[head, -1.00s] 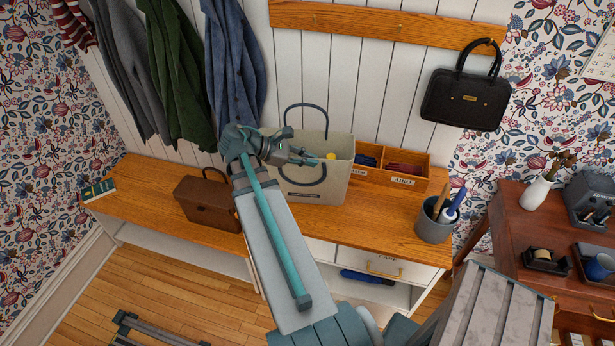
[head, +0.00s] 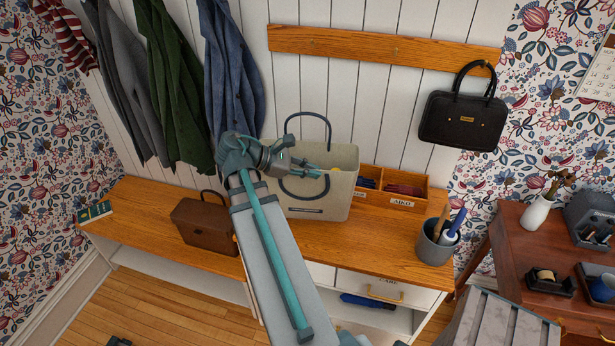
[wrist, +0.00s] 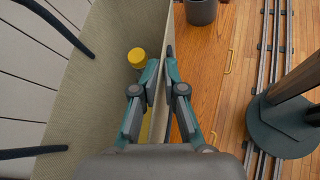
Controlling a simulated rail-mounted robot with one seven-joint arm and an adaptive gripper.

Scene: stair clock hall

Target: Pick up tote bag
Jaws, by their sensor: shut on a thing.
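The tote bag (head: 335,203) is cream canvas with dark blue loop handles. It is upright at the middle of the wooden bench in the head view. My gripper (head: 325,172) is at the upper part of its front wall. In the wrist view my gripper (wrist: 160,68) has one finger inside and one outside, shut on the front wall of the tote bag (wrist: 88,95). A yellow-capped item (wrist: 137,57) shows inside the bag. The bag's base looks at or just above the bench; the exact gap cannot be told.
A divided wooden box (head: 411,205) stands right of the bag, with a grey pot (head: 434,246) beyond it. A brown case (head: 205,228) sits to the left. A black handbag (head: 463,122) hangs from the rail (head: 340,42). Coats (head: 232,85) hang behind my arm.

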